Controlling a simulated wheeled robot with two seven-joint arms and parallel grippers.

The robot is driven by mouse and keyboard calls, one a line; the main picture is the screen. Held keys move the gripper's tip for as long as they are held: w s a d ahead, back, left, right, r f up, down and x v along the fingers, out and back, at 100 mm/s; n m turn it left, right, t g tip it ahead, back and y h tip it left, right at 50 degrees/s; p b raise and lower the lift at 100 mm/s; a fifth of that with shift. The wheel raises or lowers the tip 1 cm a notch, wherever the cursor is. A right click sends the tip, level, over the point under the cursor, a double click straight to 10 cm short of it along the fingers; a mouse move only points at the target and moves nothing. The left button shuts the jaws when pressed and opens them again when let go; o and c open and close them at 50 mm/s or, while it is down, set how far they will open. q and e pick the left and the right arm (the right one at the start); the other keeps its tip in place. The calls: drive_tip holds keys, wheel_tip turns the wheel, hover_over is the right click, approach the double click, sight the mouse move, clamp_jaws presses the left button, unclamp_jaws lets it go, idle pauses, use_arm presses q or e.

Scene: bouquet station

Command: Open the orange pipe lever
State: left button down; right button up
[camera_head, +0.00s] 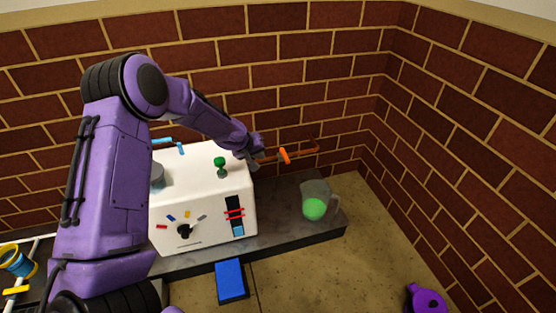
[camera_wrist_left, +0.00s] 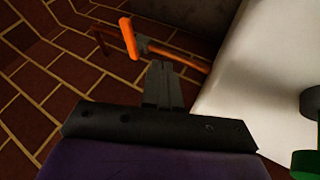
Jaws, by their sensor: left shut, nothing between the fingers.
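The orange pipe lever (camera_head: 285,156) sits on a thin orange pipe (camera_head: 305,151) that runs out from the right side of the white machine (camera_head: 205,200). In the left wrist view the lever (camera_wrist_left: 129,37) stands across the pipe (camera_wrist_left: 180,55), just beyond my fingertips. My left gripper (camera_head: 256,163) is shut and empty, close to the pipe and to the left of the lever. In the wrist view its closed fingers (camera_wrist_left: 161,78) point towards the pipe; whether they touch it I cannot tell. My right gripper is not in view.
A glass jug with green contents (camera_head: 314,208) stands on the dark counter (camera_head: 290,235) below the pipe. A green knob (camera_head: 220,166) tops the machine. A blue block (camera_head: 230,281) lies in front, and a purple object (camera_head: 428,300) at the lower right. Brick walls close the corner.

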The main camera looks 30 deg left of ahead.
sight(285, 156)
use_arm(q)
drive_tip(key=w+d+f+b, duration=0.2)
drive_tip(key=w+f+b, duration=0.1)
drive_tip(key=w+f, duration=0.2)
drive_tip(key=shift+w+d+f+b, duration=0.3)
drive_tip(key=shift+w+d+f, duration=0.1)
drive_tip(key=shift+w, duration=0.8)
drive_tip(key=shift+r, duration=0.1)
